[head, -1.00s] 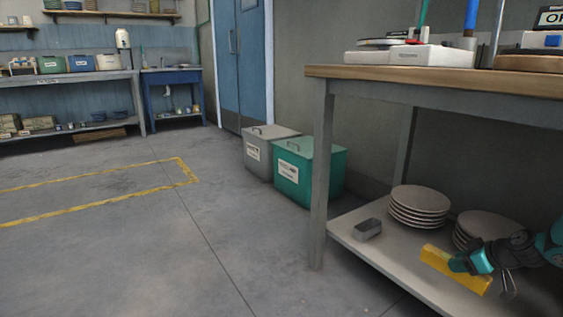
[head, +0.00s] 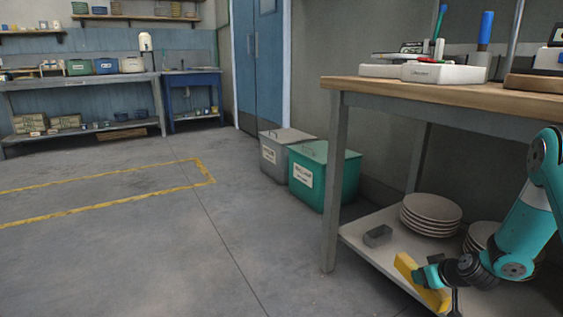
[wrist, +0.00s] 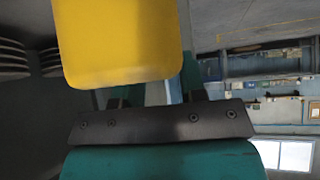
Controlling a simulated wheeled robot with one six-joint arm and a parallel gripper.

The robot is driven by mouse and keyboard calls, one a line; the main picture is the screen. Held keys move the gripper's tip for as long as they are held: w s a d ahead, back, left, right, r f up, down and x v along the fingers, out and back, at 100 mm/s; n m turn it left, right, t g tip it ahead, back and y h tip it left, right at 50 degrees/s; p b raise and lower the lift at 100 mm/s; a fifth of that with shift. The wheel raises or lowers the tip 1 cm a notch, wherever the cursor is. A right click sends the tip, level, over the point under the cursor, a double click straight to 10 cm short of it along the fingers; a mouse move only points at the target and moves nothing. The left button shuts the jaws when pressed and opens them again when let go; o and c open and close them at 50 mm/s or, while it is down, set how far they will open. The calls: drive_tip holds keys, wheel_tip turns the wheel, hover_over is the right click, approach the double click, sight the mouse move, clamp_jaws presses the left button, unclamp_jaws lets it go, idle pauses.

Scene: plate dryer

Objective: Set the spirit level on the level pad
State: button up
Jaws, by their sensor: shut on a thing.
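The yellow spirit level (head: 406,266) is a long yellow bar in the head view, tilted, in front of the lower shelf's front edge. My gripper (head: 434,281) is shut on it near its middle. In the wrist view the spirit level (wrist: 118,40) fills the upper middle, close to the camera, and my gripper's dark bracket lies below it. I cannot make out the level pad in either view.
The workbench (head: 440,92) has a wooden top holding white devices (head: 443,73). Its lower shelf (head: 358,239) bears stacked plates (head: 431,209) and a small grey block (head: 377,236). A green bin (head: 324,177) and grey bin (head: 277,160) stand left. Open floor lies left.

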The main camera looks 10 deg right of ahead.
drive_tip(key=s+a+r+m+h+p, duration=0.1)
drive_tip(key=s+a+r+p, duration=0.2)
drive_tip(key=a, duration=0.6)
drive_tip(key=s+a+r+p, duration=0.1)
drive_tip(key=a+r+p, duration=0.2)
drive_tip(key=a+r, duration=0.45)
drive_tip(key=s+a+r+n+g+y+p, duration=0.1)
drive_tip(key=s+r+n+y+p, duration=0.15)
drive_tip(key=r+p, duration=1.6)
drive_tip(key=s+a+r+n+y+p, duration=0.1)
drive_tip(key=s+r+n+y+p, duration=0.15)
drive_tip(key=r+p, duration=1.6)
drive_tip(key=shift+w+f+m+t+h, duration=0.5)
drive_tip(key=shift+w+m+h, duration=1.65)
drive_tip(key=shift+m+h, duration=0.35)
drive_tip(key=s+f, duration=0.3)
drive_tip(key=s, duration=0.5)
drive_tip(key=shift+d, duration=0.25)
